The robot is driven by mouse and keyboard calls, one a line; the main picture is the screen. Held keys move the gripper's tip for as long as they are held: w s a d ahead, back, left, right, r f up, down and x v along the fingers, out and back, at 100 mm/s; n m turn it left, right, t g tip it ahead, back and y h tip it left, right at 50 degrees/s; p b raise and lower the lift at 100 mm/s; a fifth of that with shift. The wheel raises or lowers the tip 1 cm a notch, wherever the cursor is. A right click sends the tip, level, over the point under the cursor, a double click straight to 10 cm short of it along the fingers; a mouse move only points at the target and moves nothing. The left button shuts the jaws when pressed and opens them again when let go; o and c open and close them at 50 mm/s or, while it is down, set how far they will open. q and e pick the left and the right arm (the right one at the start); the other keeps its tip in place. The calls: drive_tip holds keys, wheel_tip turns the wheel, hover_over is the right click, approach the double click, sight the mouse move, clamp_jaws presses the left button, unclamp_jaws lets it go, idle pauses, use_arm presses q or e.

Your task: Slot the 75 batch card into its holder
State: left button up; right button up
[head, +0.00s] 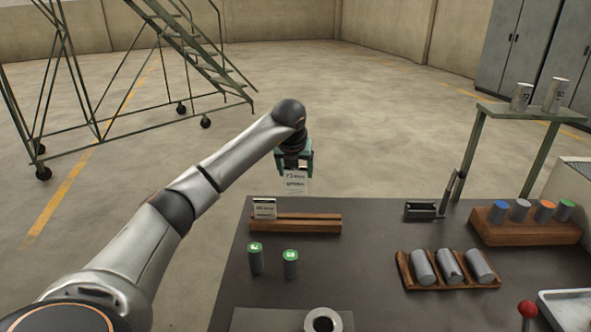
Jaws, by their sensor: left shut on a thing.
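My left gripper (294,163) is shut on a white card (296,183), which hangs below the fingers. Its print looks like 75, but it is small and hard to read. The card is in front of or above the table's far edge, behind the wooden card holder (308,223). The holder is a long slotted wooden bar near the far left of the dark table. Another white card (264,208) stands upright in its left end; the right part of the slot is empty. My right gripper is not in view.
Two green-topped cylinders (290,263) stand in front of the holder. A wooden cradle (446,283) with grey billets lies to the right. A wooden rack (530,233) holds coloured-topped cylinders. A small black stand (421,210) sits near the far edge.

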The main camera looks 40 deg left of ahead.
sight(295, 190)
use_arm(q)
wheel_tip(295, 190, down, 3)
drive_tip(key=b, duration=0.2)
drive_tip(key=shift+f+b, duration=0.2)
drive_tip(key=shift+b, duration=0.15)
drive_tip(key=shift+f+b, duration=0.75)
drive_tip(key=shift+f, duration=0.35)
drive_tip(key=shift+f+b, duration=0.2)
drive_tip(key=shift+b, duration=0.2)
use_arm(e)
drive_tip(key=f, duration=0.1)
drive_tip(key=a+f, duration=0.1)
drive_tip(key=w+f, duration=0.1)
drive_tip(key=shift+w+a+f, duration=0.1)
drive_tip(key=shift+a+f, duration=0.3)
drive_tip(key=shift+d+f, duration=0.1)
use_arm(q)
drive_tip(key=shift+f, duration=0.25)
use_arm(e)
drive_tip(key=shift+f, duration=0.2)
